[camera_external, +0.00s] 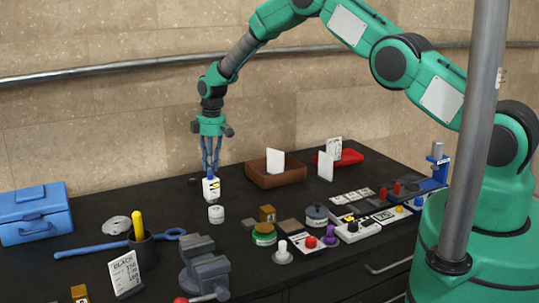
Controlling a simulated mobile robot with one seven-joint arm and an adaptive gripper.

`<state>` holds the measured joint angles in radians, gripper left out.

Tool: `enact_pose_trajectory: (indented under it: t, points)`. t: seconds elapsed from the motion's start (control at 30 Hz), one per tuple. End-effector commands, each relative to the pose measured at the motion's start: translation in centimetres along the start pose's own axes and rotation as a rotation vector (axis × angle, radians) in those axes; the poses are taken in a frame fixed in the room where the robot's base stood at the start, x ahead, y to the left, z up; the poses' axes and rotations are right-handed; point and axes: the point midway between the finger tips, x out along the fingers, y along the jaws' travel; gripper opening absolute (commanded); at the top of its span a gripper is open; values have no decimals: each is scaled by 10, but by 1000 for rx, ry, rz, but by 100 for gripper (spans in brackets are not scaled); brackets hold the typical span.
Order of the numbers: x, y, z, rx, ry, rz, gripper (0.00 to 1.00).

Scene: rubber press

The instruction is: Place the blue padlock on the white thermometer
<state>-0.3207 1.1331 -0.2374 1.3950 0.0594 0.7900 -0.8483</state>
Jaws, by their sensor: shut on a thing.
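My gripper (210,173) points straight down above the left middle of the dark bench. Its thin fingers are closed around the top of a small white item (211,190) with a yellow and dark mark and a little blue at its upper end. A small round white object (216,214) is just below it; I cannot tell whether the two touch. I cannot clearly pick out the blue padlock; the blue at the fingertips is too small to identify. No thing is plainly readable as the white thermometer.
A blue toolbox (36,213), a blue wrench (90,247), a black cup (142,246) and a grey vise (204,268) lie to the left and front. A brown tray (276,179) and a red tray (350,157) are behind. Several small items crowd the right.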

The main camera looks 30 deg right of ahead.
Motion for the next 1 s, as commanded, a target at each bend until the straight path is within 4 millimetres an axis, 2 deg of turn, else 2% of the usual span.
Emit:
enact_pose_trajectory:
  t: [0.13, 0.17, 0.23, 0.67, 1.0]
  points:
    - [3, 0, 0, 0, 0, 0, 0]
    - [3, 0, 0, 0, 0, 0, 27]
    - [2, 0, 0, 0, 0, 0, 40]
    - [0, 0, 0, 0, 0, 0, 40]
    - [-22, 1, 0, 0, 2, 2, 40]
